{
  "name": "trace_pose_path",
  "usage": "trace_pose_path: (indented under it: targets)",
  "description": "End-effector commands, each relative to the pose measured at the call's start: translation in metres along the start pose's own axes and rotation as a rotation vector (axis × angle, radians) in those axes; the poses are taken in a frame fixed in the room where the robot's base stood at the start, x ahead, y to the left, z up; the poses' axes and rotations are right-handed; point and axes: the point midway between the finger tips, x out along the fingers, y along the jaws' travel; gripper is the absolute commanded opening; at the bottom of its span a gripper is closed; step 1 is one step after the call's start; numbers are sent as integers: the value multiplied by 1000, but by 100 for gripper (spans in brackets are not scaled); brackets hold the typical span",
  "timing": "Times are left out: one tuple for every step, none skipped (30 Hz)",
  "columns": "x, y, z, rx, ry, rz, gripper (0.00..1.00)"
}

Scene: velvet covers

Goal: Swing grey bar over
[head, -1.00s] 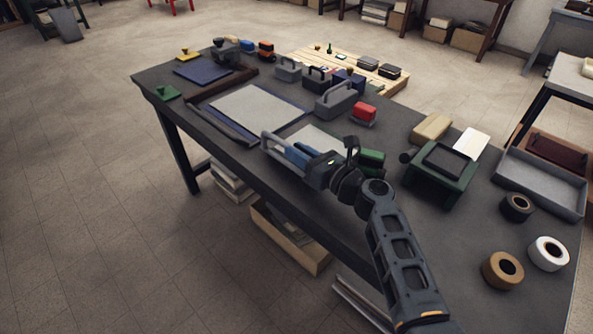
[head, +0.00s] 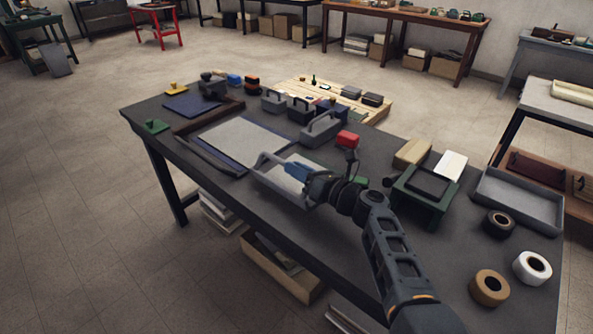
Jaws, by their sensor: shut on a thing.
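The grey bar (head: 270,160) is a pale grey loop-like piece at the middle of the dark table's front side. It stands raised and tilted over a pale plate (head: 277,187). My gripper (head: 290,167), with blue fingers, is shut on the bar from the right. The exact contact is small and partly hidden by the fingers. My wrist and forearm reach in from the lower right and cover part of the table behind them.
A pale sheet on a blue board (head: 238,143) lies left of the bar. A green stand (head: 427,194), grey tray (head: 520,200) and tape rolls (head: 490,288) are at right.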

Motion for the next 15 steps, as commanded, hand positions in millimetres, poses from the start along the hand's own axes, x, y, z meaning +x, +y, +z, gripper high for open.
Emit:
trace_pose_path:
  targets:
    - [-1, -1, -5, 4, 6, -3, 0]
    - [-1, -1, -5, 4, 6, -3, 0]
    - [-1, -2, -5, 5, 7, -3, 0]
    - [-1, -2, -5, 5, 7, -3, 0]
    - [-1, -2, -6, 5, 7, -3, 0]
    - [-1, -2, -6, 5, 8, -4, 0]
    - [-1, -2, -6, 5, 8, -4, 0]
    - [-1, -2, -6, 5, 8, -4, 0]
    - [-1, -2, -6, 5, 8, -4, 0]
    - [-1, -2, -7, 5, 9, -4, 0]
    - [-1, -2, -7, 5, 9, -4, 0]
    - [-2, -2, -7, 5, 9, -4, 25]
    - [-2, -2, -7, 5, 9, -4, 28]
    - [-1, -2, -7, 5, 9, -4, 31]
    - [-1, -2, -6, 5, 8, -4, 35]
